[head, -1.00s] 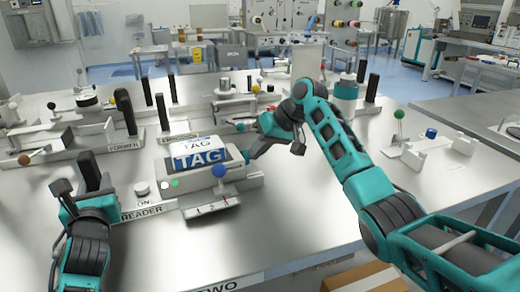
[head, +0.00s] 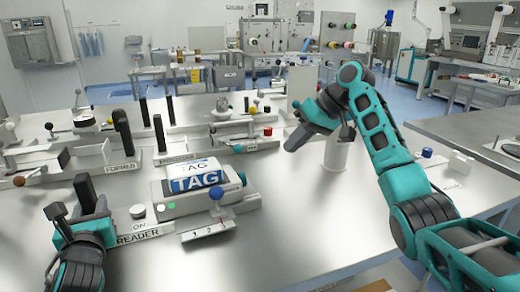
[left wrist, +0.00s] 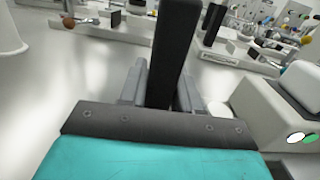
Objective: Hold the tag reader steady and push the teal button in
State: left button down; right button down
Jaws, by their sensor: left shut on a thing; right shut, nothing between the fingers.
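The tag reader (head: 170,188) is a pale box with a blue TAG label, behind a sign that says READER. A small teal button (head: 242,178) shows at its right end; I cannot tell how deep it sits. My left gripper (head: 88,205) is shut on the black upright handle (head: 84,190) at the reader's left end. The handle (left wrist: 172,55) stands between the fingers in the left wrist view. My right gripper (head: 292,146) is shut and empty, raised to the right of the reader and apart from it.
A blue-knobbed lever (head: 216,193) stands on a numbered plate in front of the reader. A white round ON knob (head: 137,211) and a green light (head: 171,206) are at its left front. A white cylinder (head: 337,150) stands behind my right arm. Bare table lies right of the reader.

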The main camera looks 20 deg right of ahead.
pick_arm(q)
jog(key=shift+f+p, duration=0.3)
jog(key=shift+p, duration=0.3)
dwell(0.5)
jog(key=c, duration=1.1)
grip_release()
jog(key=o, duration=0.4)
jog(key=shift+r, duration=0.25)
jog(key=s, duration=0.8)
jog(key=s+d, duration=0.1)
jog(key=s, duration=0.3)
